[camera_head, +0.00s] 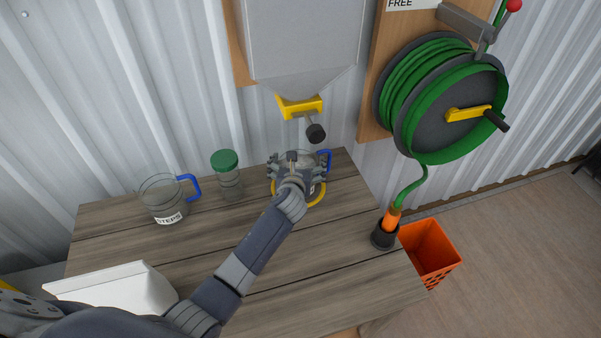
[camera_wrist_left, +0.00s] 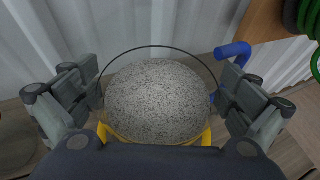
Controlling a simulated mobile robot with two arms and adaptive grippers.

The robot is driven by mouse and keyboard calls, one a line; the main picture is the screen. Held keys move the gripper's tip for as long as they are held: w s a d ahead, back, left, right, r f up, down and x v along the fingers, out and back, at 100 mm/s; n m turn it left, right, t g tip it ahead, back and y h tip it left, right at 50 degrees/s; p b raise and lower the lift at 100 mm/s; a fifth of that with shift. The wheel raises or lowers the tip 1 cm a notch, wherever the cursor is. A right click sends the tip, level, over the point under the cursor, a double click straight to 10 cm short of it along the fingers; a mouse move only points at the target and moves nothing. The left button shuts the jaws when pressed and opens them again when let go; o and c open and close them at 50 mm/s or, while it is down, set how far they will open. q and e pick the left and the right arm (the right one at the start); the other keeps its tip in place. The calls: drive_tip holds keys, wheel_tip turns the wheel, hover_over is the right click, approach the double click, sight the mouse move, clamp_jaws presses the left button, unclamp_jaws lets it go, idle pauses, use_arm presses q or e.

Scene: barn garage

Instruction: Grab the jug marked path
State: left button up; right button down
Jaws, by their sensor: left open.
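A clear jug with a blue handle (camera_head: 325,161) stands on the wooden table under the hopper, inside a yellow ring (camera_head: 316,202). Its label is mostly hidden by my arm, so I cannot read it. In the left wrist view the jug's round rim shows, full of speckled grey grains (camera_wrist_left: 157,100), with the blue handle to the right. My left gripper (camera_head: 294,162) is open over the jug, its fingers at either side of the rim; I cannot tell if they touch it. Another clear jug (camera_head: 160,198), labelled STEPS, stands empty at the left. My right gripper is not in view.
A green-lidded jar (camera_head: 227,177) stands between the jugs. A grey hopper (camera_head: 302,45) with a yellow outlet (camera_head: 299,106) hangs just above. A white bin (camera_head: 115,288) sits at front left. A hose nozzle in a black holder (camera_head: 384,236) is at the right edge, beside an orange bin (camera_head: 430,250).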

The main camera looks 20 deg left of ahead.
use_arm(q)
drive_tip(key=c, duration=1.8)
drive_tip(key=shift+w+r, duration=0.1)
drive_tip(key=shift+r, duration=0.1)
drive_tip(key=shift+r, duration=0.1)
